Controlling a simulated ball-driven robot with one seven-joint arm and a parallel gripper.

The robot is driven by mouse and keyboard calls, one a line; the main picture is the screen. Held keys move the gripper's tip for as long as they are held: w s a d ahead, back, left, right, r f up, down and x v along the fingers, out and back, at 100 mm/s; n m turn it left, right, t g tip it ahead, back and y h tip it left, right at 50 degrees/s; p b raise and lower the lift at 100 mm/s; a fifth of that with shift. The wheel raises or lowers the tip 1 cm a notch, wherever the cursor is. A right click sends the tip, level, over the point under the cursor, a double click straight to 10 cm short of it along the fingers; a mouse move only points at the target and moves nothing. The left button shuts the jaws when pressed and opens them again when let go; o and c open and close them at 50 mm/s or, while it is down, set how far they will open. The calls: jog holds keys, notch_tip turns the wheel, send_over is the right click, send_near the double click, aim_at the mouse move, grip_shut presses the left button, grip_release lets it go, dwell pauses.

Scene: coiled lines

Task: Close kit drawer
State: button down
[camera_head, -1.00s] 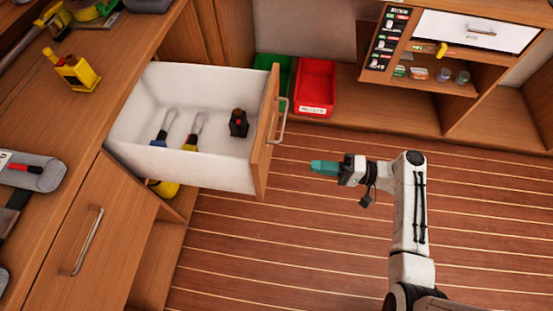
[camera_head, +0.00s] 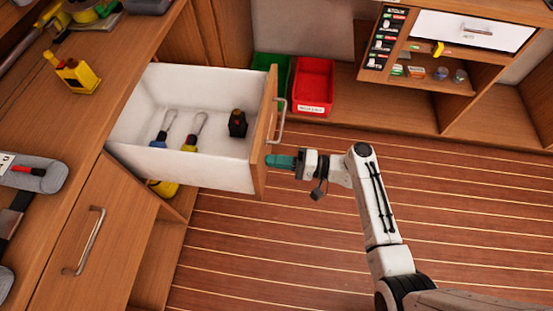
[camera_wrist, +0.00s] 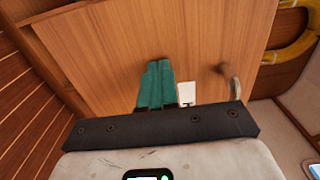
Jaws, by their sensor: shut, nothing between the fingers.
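The kit drawer (camera_head: 186,160) is pulled out of the wooden cabinet on the left in the head view. Its white inside holds two tools with looped ends, one blue (camera_head: 159,140) and one yellow (camera_head: 191,143), and a small black and orange item (camera_head: 237,123). Its wooden front (camera_head: 264,160) carries a metal handle (camera_head: 281,121). My gripper (camera_head: 268,160) is shut and empty, its teal fingertips at the drawer front, below the handle in the picture. In the wrist view the fingers (camera_wrist: 157,82) point at the wooden front, with the handle (camera_wrist: 234,88) to their right. Whether they touch it is unclear.
A shelf unit (camera_head: 455,60) is at the back right. The plank floor (camera_head: 270,250) is clear.

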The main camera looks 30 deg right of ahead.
jog(key=b+x, duration=1.7)
jog(key=x, duration=1.9)
jog(key=shift+w+a, duration=0.25)
jog(key=shift+r, duration=0.2)
